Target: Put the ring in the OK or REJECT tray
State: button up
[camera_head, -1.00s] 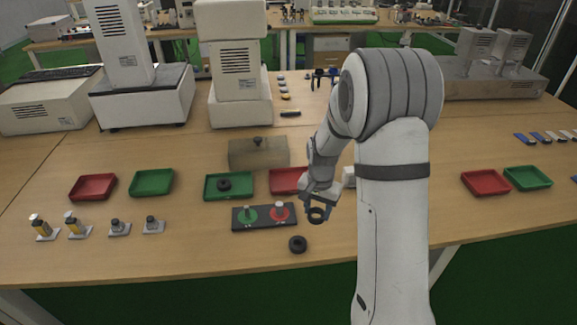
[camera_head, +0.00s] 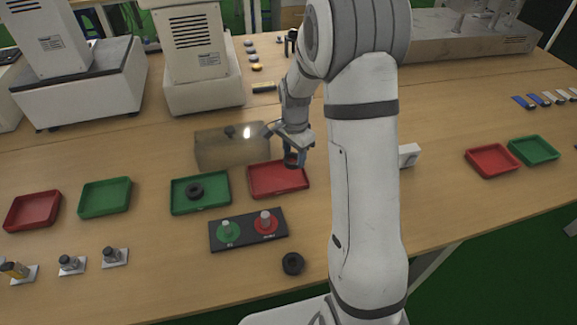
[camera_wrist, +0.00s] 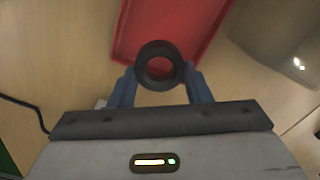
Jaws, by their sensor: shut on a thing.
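My gripper (camera_head: 291,158) is shut on a dark ring (camera_wrist: 158,66), held between blue fingers in the wrist view. A third dark ring (camera_head: 293,263) lies on the table near the front edge. A black plate (camera_head: 248,240) with a green and a red gauge post stands in front of the trays.
A tan box (camera_head: 232,150) with a knob stands behind the trays. More red and green trays lie at the far left (camera_head: 33,211) and far right (camera_head: 491,161). A small white box (camera_head: 409,155) is right of my arm. Small metal fixtures stand at the front left.

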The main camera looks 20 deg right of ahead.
aim_at(294, 174)
jog(key=shift+f, duration=2.6)
jog(key=o, duration=0.7)
jog(key=shift+r, duration=0.1)
notch_tip(294, 174, up, 12)
jog(key=s+a+r+n, duration=0.1)
jog(key=s+r+n, duration=0.2)
jog(key=s, duration=0.5)
jog(key=s+a+r+n+t, duration=0.1)
jog(key=s+r+n, duration=0.2)
jog(key=s+n, duration=0.2)
jog(key=s+a+r+n+t, duration=0.1)
jog(key=s+r+n, duration=0.2)
jog(key=s, duration=0.8)
jog(key=shift+r+n, duration=0.15)
jog(key=shift+n, duration=0.75)
